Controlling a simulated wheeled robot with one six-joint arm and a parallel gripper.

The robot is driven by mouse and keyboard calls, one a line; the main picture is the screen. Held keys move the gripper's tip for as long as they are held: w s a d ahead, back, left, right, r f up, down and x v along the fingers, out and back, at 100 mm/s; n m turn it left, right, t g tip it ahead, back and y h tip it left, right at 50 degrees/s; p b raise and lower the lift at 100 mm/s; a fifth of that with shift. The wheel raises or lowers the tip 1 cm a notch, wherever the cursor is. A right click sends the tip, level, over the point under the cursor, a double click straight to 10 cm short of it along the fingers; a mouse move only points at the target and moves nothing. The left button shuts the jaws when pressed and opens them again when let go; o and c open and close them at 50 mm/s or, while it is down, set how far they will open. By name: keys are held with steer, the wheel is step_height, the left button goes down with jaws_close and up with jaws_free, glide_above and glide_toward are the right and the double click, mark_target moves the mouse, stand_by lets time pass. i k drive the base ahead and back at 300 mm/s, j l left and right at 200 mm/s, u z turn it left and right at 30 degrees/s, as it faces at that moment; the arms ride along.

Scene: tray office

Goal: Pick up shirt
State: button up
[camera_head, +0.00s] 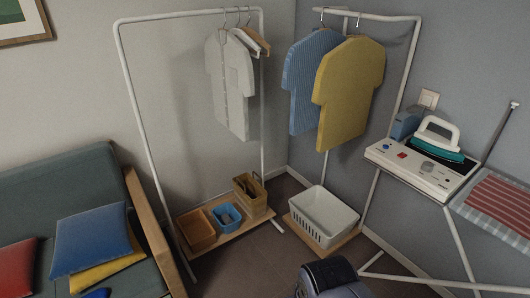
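Three shirts hang on two white racks. A pale grey shirt with a front placket (232,90) hangs from the left rack, beside a few bare hangers (252,40). A blue striped shirt (301,80) and a yellow shirt (350,90) hang from the right rack. The yellow one is in front and covers part of the blue one. A red and grey striped cloth (500,205) lies on the ironing board at the right; I cannot tell whether it is a shirt.
A white basket (322,217) and small boxes (196,229) sit on the low rack shelves. An iron (438,137) rests on a station (420,168) at the right. A sofa with cushions (90,237) fills the lower left. A dark rounded object (332,275) shows at the bottom edge.

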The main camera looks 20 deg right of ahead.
mark_target(347, 78)
steer(key=i+l+u, duration=0.15)
steer(key=i+l, duration=0.25)
steer(key=i+l+u, duration=0.1)
steer(key=i+l, duration=0.3)
steer(key=i+l+u, duration=0.15)
steer(key=i+l, duration=0.2)
steer(key=l, duration=0.2)
steer(key=i+l+u, duration=0.1)
steer(key=i+l, duration=0.25)
steer(key=l, duration=0.15)
